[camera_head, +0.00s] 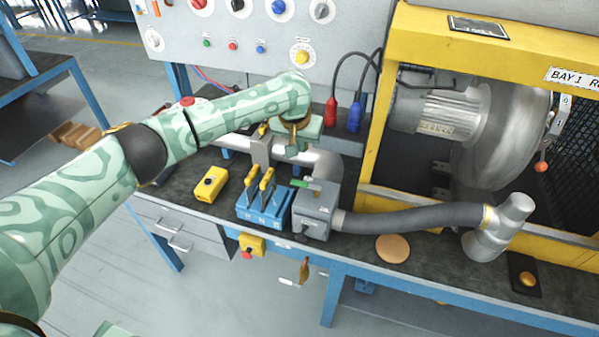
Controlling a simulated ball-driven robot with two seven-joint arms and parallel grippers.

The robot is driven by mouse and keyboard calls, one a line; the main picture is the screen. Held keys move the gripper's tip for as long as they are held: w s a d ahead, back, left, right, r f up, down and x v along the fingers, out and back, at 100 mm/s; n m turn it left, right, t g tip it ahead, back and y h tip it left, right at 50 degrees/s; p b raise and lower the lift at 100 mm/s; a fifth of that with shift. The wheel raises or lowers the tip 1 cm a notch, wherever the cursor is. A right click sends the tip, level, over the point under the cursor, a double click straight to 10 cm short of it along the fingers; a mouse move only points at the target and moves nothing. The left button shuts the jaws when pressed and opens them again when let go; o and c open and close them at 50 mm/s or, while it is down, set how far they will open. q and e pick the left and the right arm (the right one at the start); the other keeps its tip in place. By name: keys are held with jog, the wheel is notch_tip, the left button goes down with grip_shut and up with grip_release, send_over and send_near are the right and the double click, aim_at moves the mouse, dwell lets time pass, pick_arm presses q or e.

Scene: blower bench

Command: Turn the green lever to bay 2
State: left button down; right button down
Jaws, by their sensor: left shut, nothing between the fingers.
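The green lever (306,184) is a small green handle on top of a grey valve box (314,212), which stands on the bench between a blue lever block and a grey hose. The lever lies roughly level and points left. My left gripper (297,146) is shut and empty, above and behind the lever and apart from it in the picture. Its fingertips are hard to make out against the grey pipe (325,163) behind. The bay marks on the valve box are too small to read. My right gripper is not in view.
The blue block (264,207) with yellow-handled levers stands close left of the valve box. A yellow box (210,184) lies further left. The grey hose (410,218) runs right. A yellow-framed blower cage (371,120) rises at the right. Red (331,112) and blue (354,117) plugs stand behind.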

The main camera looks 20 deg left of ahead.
aim_at(299, 184)
pick_arm(q)
jog(key=b+x, duration=0.5)
jog(key=x, duration=0.5)
jog(key=shift+s, duration=0.1)
jog(key=s+p, duration=0.1)
jog(key=s, duration=0.2)
jog(key=shift+s, duration=0.4)
